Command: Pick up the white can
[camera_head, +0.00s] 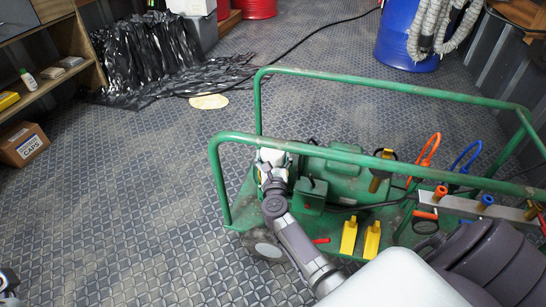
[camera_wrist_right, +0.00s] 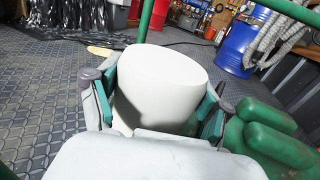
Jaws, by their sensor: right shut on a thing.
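The white can (camera_head: 272,155) is between the fingers of my right gripper (camera_head: 273,178) in the head view, at the near left end of the green frame cart (camera_head: 235,137). In the right wrist view the white can (camera_wrist_right: 160,80) fills the space between the teal-padded fingers, which press on it from both sides. My right gripper is shut on it. The can's lower part is hidden by the gripper. A small grey part of my left arm shows at the bottom left edge of the head view; its fingers cannot be made out.
The cart's green rails rise around the gripper. A green tank (camera_head: 335,178), two yellow pieces (camera_head: 349,238) and orange and blue shackles stand on the cart. A blue barrel (camera_head: 405,35) is behind. A shelf (camera_head: 50,90) is at left. The patterned floor left of the cart is clear.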

